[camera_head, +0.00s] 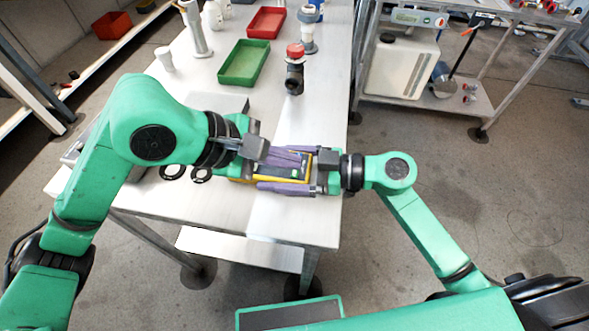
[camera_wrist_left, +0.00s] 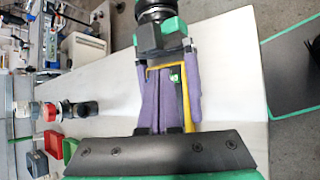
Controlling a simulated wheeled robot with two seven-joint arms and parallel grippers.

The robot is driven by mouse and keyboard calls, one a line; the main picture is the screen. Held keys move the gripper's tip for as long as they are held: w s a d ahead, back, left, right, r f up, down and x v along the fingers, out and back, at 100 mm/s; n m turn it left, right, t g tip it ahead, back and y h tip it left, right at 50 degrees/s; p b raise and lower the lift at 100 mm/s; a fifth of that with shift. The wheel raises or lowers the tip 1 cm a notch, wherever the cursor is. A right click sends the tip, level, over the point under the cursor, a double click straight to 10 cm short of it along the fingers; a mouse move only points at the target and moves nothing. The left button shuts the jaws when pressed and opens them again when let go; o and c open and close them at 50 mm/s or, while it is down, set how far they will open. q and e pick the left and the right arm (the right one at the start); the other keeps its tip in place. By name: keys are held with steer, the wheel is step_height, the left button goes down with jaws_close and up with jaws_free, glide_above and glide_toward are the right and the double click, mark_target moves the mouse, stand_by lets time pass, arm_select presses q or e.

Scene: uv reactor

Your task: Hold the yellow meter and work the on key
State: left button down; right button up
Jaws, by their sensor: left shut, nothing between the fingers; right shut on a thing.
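The yellow meter (camera_head: 299,180) is above the near part of the steel table, between both my grippers. My right gripper (camera_head: 270,171) comes in from the right, its purple fingers shut on opposite sides of the meter. My left gripper (camera_head: 302,160) is shut and empty, its fingers together over the meter's face. In the left wrist view, the meter's yellow edge (camera_wrist_left: 186,105) shows beside my left fingertips (camera_wrist_left: 164,72). A small green patch shows on its face. My left fingers hide much of the face, and I cannot make out the on key or whether they touch it.
On the table (camera_head: 225,205) stand a green tray (camera_head: 244,64), a red tray (camera_head: 266,22) and a red-capped dark fitting (camera_head: 295,70). White bottles stand at the back. Black rings (camera_head: 172,172) lie near my left wrist. A cart (camera_head: 425,85) stands at the right.

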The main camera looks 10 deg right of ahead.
arm_select(q)
steer(key=shift+f, duration=0.1)
steer(key=shift+f, duration=0.3)
steer(key=shift+f, duration=0.35)
stand_by(0.5)
steer(key=shift+r, duration=0.75)
steer(key=shift+r, duration=2.5)
